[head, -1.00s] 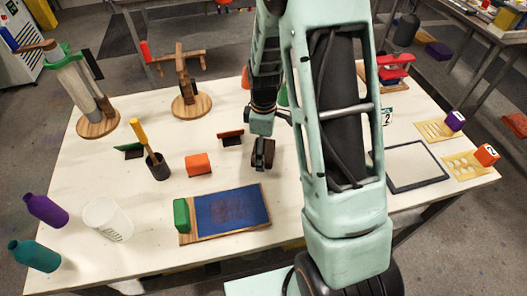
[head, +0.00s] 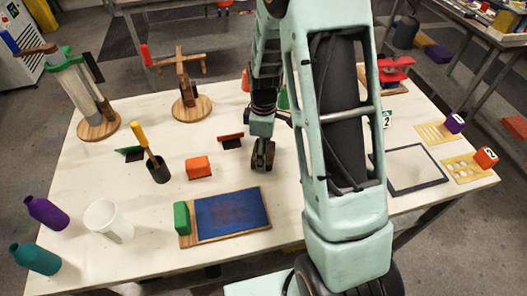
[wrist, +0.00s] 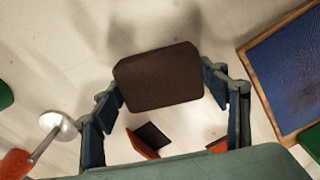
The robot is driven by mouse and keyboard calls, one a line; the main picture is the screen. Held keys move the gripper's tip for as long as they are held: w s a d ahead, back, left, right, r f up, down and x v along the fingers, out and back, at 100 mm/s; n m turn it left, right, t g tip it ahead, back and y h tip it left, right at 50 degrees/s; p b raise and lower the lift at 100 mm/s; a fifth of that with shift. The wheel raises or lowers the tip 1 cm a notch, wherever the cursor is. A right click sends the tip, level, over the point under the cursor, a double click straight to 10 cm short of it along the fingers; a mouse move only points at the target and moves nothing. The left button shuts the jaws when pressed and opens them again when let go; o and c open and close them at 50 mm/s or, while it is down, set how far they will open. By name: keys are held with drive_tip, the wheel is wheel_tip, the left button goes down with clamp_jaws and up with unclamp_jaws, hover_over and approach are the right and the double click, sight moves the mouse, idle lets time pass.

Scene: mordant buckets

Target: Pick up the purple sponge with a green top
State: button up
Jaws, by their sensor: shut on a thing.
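My gripper (wrist: 162,85) is shut on a dark brown block (wrist: 158,78) with rounded corners, which sits between the two blue-padded fingers in the wrist view. No purple or green shows on this face of the block, so I cannot tell if it is the sponge. In the head view my gripper (head: 263,155) is over the middle of the white table, and the held block cannot be made out there. No purple sponge with a green top is clearly visible elsewhere.
On the white table (head: 330,215) stand an orange block (head: 199,168), a black cup with a yellow-handled tool (head: 157,168), a white cup (head: 108,222), a blue framed board (head: 232,212) with a green block (head: 181,218), and a purple bottle (head: 45,212). A dark-framed panel (head: 445,180) lies right.

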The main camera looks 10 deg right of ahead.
drive_tip(key=r+p, duration=0.1)
drive_tip(key=r, duration=0.1)
drive_tip(key=s+r+p, duration=0.1)
drive_tip(key=r, duration=0.1)
drive_tip(key=shift+r, duration=0.15)
drive_tip(key=s+r+p, duration=0.1)
drive_tip(key=s+r, duration=0.7)
drive_tip(key=s, duration=0.5)
drive_tip(key=shift+o, duration=1.1)
drive_tip(key=c, duration=0.5)
